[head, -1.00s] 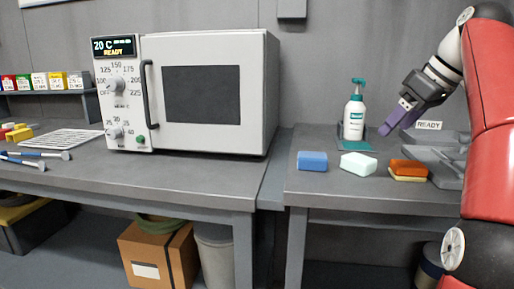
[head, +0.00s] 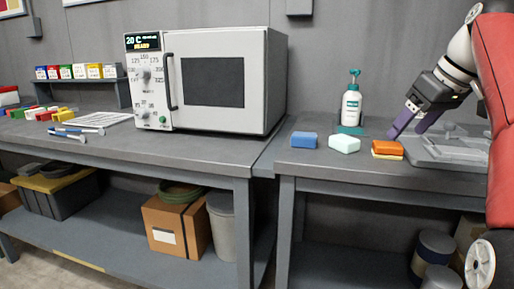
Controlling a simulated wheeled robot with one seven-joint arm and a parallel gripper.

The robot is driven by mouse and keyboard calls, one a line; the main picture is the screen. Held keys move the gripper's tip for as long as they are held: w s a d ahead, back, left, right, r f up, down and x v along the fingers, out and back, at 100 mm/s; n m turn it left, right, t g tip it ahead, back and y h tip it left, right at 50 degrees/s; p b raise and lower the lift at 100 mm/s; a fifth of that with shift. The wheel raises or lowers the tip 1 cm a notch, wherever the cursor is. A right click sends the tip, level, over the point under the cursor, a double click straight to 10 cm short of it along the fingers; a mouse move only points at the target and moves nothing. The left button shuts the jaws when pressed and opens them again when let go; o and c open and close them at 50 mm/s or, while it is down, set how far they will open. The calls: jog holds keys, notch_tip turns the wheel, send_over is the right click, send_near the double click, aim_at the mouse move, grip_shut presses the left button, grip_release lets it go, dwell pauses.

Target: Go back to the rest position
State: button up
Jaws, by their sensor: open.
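My gripper (head: 408,128) is at the right in the head view, above the back of the right bench. Its purple fingers point down and to the left, spread apart with nothing visible between them. The fingertips are behind and just right of an orange and yellow sponge (head: 387,149) and left of a grey tray (head: 455,152). I cannot tell whether the fingertips touch the bench.
A blue sponge (head: 304,140), a pale green sponge (head: 344,144) and a pump bottle (head: 351,106) are on the right bench (head: 330,165). A white oven (head: 270,100) stands on the left bench (head: 190,150), with blue-handled tools (head: 68,134) further left. A cardboard box (head: 172,228) is below.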

jog(key=s+a+f+m+h, duration=0.25)
jog(key=s+a+f, duration=0.35)
jog(key=a+f, duration=0.4)
jog(key=s+a+f+m, duration=0.1)
jog(key=s+a+f, duration=0.1)
jog(key=s+f, duration=0.5)
jog(key=s+a+f+m, duration=0.1)
jog(key=s+a+f, duration=0.2)
jog(key=s+f, duration=0.5)
notch_tip(320, 180, down, 5)
jog(key=shift+r, duration=0.15)
